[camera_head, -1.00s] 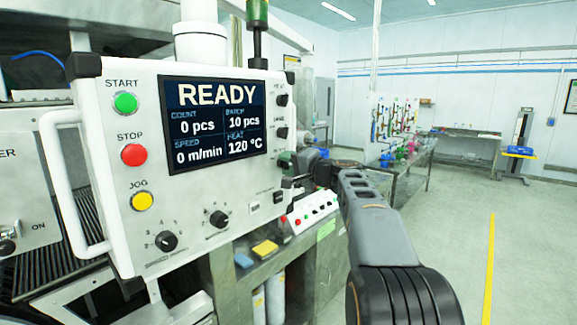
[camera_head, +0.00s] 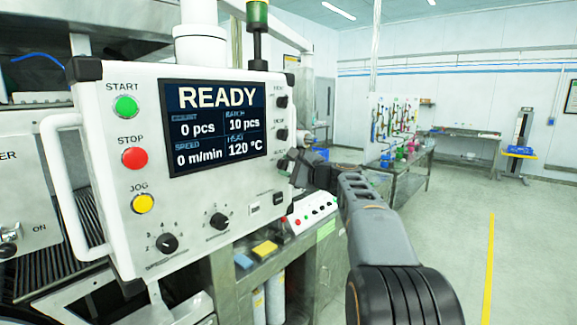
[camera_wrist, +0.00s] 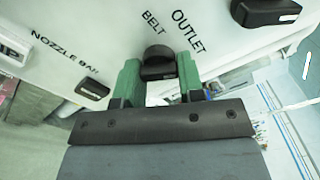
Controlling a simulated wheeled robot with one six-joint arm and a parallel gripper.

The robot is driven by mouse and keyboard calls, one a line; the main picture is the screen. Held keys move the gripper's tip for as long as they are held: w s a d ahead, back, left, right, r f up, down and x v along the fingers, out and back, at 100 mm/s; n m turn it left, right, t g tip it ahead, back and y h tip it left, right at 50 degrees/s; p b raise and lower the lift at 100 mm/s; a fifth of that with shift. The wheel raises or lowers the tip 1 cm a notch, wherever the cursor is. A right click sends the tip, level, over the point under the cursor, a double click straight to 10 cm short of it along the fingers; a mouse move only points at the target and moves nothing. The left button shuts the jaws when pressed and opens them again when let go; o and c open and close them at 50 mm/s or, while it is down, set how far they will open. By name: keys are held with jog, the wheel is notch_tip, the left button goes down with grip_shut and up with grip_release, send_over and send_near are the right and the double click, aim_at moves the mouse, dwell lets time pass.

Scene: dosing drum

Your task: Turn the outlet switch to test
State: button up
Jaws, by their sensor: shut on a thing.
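The outlet switch (camera_wrist: 158,55) is a small black knob on the white panel (camera_wrist: 110,30), below the printed words OUTLET and BELT in the wrist view. My gripper (camera_wrist: 159,76) has its two green fingers on either side of the knob and is shut on it. No TEST marking is readable, and I cannot tell which position the knob points to. In the head view my gripper (camera_head: 293,164) is at the panel's right edge, by the lowest of the knobs there. The arm hides part of that spot.
A black switch (camera_wrist: 92,89) sits near the NOZZLE BAR label. The screen (camera_head: 214,122) reads READY. Start (camera_head: 125,107), stop and jog buttons are on the left.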

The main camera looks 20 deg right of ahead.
jog(key=shift+m, duration=0.3)
dwell(0.4)
jog(key=o, duration=0.9)
jog(key=b+v, duration=0.4)
jog(key=v, duration=0.9)
jog(key=shift+s+d, duration=0.1)
jog(key=shift+s, duration=0.3)
